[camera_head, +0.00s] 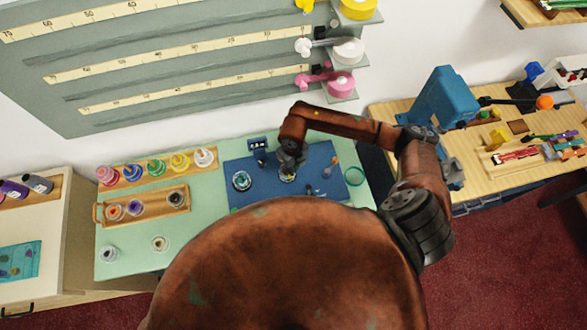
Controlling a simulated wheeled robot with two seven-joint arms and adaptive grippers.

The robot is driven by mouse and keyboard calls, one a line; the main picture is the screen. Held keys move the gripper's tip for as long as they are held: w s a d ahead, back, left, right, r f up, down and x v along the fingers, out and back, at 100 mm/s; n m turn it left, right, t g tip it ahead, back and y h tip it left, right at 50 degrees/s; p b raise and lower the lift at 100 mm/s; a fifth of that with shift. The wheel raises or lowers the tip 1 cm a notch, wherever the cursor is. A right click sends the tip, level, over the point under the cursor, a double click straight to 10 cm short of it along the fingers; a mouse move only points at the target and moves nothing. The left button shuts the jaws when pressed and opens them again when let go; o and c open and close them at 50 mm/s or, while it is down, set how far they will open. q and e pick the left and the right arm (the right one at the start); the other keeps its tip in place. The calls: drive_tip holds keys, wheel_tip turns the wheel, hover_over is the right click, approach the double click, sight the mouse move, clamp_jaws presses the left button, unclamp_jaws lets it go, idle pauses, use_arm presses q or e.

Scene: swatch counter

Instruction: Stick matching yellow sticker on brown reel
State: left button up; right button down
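My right gripper (289,168) is low over the blue mat (268,196). A small pale, yellowish round item (287,177) is at its fingertips; I cannot tell whether the fingers are open or shut on it. A dark round item with a pale centre (241,181) sits on the mat to the left of the gripper. No yellow sticker can be made out for sure. My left gripper is not in view.
Two small jars, one at the front left (109,254) and one nearer the middle (160,243), stand apart. My body hides the counter's front.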

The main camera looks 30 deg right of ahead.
drive_tip(key=c, duration=2.6)
unclamp_jaws()
drive_tip(key=shift+c, duration=0.2)
drive_tip(key=o, duration=0.6)
drive_tip(key=shift+c, duration=0.2)
drive_tip(key=shift+r+p, duration=2.1)
drive_tip(key=shift+r, duration=1.4)
